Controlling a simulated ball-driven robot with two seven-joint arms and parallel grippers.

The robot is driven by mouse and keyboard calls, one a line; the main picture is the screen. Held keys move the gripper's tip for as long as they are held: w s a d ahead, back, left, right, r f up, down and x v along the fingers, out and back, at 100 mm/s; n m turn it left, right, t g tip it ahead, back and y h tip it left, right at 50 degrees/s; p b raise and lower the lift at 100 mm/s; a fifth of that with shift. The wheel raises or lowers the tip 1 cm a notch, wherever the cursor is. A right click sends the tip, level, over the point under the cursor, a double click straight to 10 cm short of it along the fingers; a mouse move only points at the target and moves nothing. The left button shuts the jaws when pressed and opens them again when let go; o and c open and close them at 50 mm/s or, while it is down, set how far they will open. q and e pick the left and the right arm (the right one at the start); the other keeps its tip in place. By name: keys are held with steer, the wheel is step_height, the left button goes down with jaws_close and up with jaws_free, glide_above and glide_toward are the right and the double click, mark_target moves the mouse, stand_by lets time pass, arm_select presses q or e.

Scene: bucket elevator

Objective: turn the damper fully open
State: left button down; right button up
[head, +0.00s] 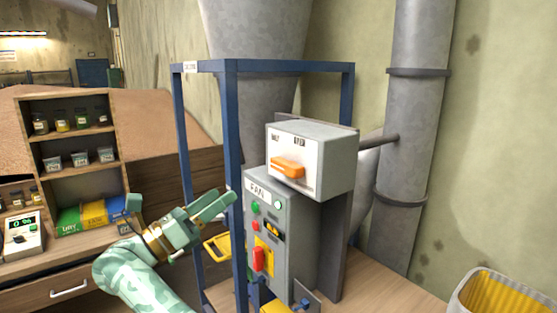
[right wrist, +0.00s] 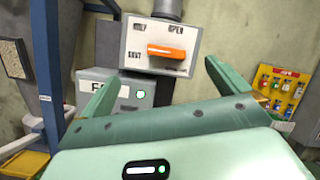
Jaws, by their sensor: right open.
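The damper box (head: 322,150) is a pale grey box above the fan panel, with an orange handle (head: 288,167) on its white face. In the right wrist view, the face carries the words HALF, OPEN and SHUT, and the orange handle (right wrist: 166,51) lies almost level, near the SHUT label. My right gripper (head: 222,203) is open and empty, to the left of and lower than the damper box in the head view. In the right wrist view, its fingers (right wrist: 161,72) are wide apart below the handle, not touching it. My left gripper is not in view.
A blue frame (head: 232,140) stands around the machine, its near post close to my right gripper. The grey fan panel (head: 280,235) has buttons and a red switch.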

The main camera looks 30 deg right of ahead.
step_height(320, 180, up, 4)
steer(key=s+m+g+y, duration=0.1)
steer(key=s+m+y, duration=0.1)
steer(key=m+y, duration=0.15)
steer(key=m+p, duration=0.2)
steer(key=p, duration=0.1)
glide_toward(282, 166)
steer(key=shift+n+y, duration=0.25)
steer(key=d, duration=0.6)
steer(key=w+d, duration=0.1)
steer(key=d, duration=0.2)
steer(key=shift+d+r, duration=0.25)
steer(key=shift+d, duration=0.05)
steer(key=c, duration=0.9)
steer(key=shift+b, duration=0.3)
